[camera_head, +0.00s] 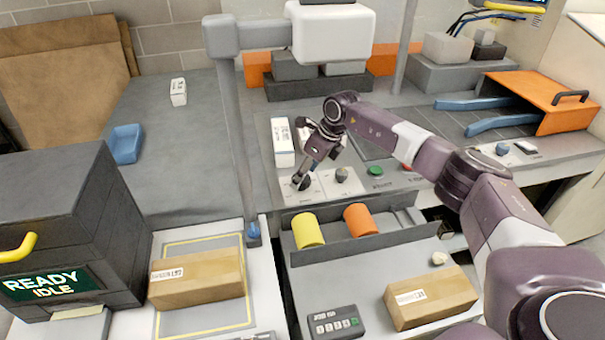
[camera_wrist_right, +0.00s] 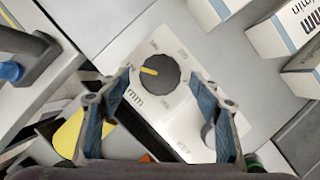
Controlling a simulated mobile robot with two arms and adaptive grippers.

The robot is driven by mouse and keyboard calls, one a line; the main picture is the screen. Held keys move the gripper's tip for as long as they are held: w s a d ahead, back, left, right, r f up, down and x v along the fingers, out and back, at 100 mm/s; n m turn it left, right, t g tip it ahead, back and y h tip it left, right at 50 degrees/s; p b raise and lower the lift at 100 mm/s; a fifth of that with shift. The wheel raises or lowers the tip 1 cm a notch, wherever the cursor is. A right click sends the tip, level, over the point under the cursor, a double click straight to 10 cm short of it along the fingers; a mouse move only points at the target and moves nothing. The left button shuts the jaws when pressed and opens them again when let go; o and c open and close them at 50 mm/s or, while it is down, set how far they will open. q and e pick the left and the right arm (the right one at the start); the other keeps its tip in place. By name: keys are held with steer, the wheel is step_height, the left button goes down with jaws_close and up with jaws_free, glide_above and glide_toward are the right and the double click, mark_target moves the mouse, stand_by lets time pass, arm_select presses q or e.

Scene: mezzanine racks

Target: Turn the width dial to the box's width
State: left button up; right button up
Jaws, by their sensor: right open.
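In the head view my right gripper (camera_head: 303,178) reaches down to the left dial (camera_head: 297,184) on the console's front panel. In the right wrist view this black round dial (camera_wrist_right: 158,72) has a yellow pointer aimed left and slightly up, with small scale marks around it on a white plate. The open fingers of my right gripper (camera_wrist_right: 160,82) stand on either side of the dial; contact cannot be told. A second knob (camera_head: 341,174) is to its right. Which dial is labelled width is not readable. A cardboard box (camera_head: 197,285) lies on the yellow-outlined plate. My left gripper is out of view.
Another cardboard box (camera_head: 431,300) lies on the right bench near a keypad (camera_head: 335,323). Yellow (camera_head: 308,231) and orange (camera_head: 360,220) cylinders lie in a grey tray below the console. A green button (camera_head: 376,171) is right of the dials. A grey post (camera_head: 238,140) stands left of the gripper.

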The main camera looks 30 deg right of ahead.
steer(key=shift+x, duration=0.95)
steer(key=c, duration=1.1)
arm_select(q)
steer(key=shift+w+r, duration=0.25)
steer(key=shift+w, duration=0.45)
arm_select(e)
steer(key=shift+c, duration=0.2)
arm_select(q)
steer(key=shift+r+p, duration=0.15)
steer(key=shift+p, duration=0.15)
arm_select(e)
steer(key=shift+r, duration=0.1)
